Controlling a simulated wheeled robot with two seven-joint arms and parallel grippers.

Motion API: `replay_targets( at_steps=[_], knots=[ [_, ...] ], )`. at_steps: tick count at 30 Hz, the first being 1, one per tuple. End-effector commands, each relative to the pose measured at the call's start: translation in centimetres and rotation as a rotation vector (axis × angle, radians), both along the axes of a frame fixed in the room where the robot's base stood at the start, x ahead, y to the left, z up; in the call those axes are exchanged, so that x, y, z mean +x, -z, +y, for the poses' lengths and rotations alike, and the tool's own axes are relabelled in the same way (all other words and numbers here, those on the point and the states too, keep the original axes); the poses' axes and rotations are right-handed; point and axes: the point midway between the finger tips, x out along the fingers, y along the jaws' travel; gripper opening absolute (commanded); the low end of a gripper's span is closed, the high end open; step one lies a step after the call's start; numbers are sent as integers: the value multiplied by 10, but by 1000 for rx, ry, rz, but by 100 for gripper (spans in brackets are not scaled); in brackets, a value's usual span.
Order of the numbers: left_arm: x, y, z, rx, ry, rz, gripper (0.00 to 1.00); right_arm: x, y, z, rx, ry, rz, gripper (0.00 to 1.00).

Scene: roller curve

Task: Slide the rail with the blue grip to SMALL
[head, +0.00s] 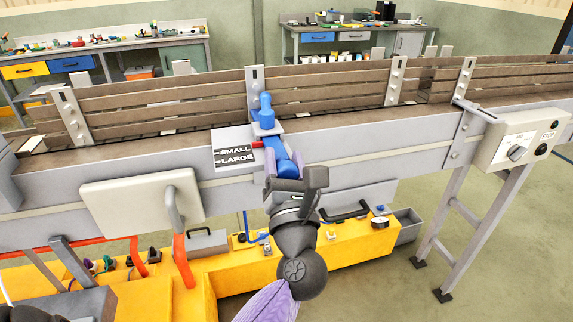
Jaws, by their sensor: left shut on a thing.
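The rail (330,95) is a brown slatted guard standing along the far side of the conveyor. A blue grip (286,167) sits at the near end of a blue slide, with an upright blue knob (266,112) farther back on it. A white plate (234,157) left of the slide reads SMALL above LARGE. A red pointer (257,145) at the slide's left edge is about level with the word SMALL. My left gripper (288,182) is shut on the blue grip from the near side; its fingers partly hide it.
A grey panel with a handle (140,206) hangs on the conveyor's near side, left of my gripper. A control box (518,140) with a knob is at the right. A yellow bench (345,245) stands below.

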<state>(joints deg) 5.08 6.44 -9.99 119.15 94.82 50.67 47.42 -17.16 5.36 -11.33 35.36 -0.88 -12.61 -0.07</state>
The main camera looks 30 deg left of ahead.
Motion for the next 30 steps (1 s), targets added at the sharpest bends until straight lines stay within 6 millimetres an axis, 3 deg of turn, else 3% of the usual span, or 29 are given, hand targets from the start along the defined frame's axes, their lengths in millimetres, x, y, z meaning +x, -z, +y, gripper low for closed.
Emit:
replay_targets(
  at_steps=[1, 2, 6, 16, 24, 30],
  knots=[
    [0, -1, 1, 1, -1, -3, 0, 0, 0, 0, 0, 0, 0, 0],
    [0, -1, 1, 1, -1, -3, 59, 0, 0, 0, 0, 1, 1, 0],
    [0, -1, 0, 1, -2, -3, 89, 0, 0, 0, 0, 1, 1, 0],
    [-4, 3, -4, 1, -1, -1, 89, -1, 2, 0, 0, 2, 3, 0],
    [-49, 30, -44, -2, 1, 1, 89, -4, 19, 1, 2, 3, 9, 0],
    [-68, 36, -61, 0, 0, -2, 89, -4, 24, 2, 4, 0, 8, 0]
  ],
)
